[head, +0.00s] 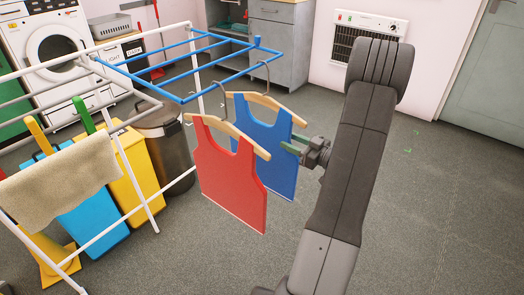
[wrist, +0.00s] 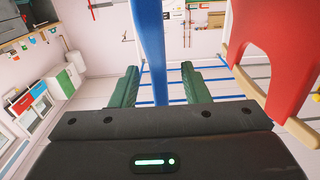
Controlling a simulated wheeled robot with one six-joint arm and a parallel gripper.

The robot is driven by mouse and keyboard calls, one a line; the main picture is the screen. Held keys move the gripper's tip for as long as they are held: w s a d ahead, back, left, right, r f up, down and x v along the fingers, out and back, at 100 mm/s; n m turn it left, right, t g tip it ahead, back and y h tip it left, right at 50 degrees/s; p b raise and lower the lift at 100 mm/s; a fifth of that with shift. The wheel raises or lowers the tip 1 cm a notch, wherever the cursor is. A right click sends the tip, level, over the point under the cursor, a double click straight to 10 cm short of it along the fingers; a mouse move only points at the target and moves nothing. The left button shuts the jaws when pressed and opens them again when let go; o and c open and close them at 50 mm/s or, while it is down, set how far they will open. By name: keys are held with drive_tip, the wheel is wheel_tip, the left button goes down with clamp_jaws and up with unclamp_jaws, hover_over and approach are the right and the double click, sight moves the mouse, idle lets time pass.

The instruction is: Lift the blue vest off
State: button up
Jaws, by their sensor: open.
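The blue vest (head: 268,150) hangs on a wooden hanger (head: 272,104) from the blue rack rail in the head view. The red vest (head: 228,170) hangs on its own hanger in front and to the left, hiding part of the blue one. My gripper (head: 294,145) is at the blue vest's right edge, just below the hanger's end. In the wrist view the blue vest (wrist: 151,45) shows edge-on as a narrow strip between the open green fingers of my gripper (wrist: 158,84), with gaps on both sides. The red vest (wrist: 275,45) is to the right, outside the fingers.
The drying rack's blue rails (head: 190,62) hold both hangers. A beige towel (head: 62,180) hangs at its left. A dark bin (head: 163,145) and a yellow bin (head: 135,165) stand behind the rack. The floor (head: 440,220) to the right is clear.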

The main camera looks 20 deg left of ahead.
sight(278, 142)
drive_tip(key=shift+b+x, duration=0.6)
drive_tip(key=shift+x, duration=2.35)
drive_tip(key=shift+w+r, duration=0.1)
drive_tip(key=shift+r, duration=0.1)
clamp_jaws()
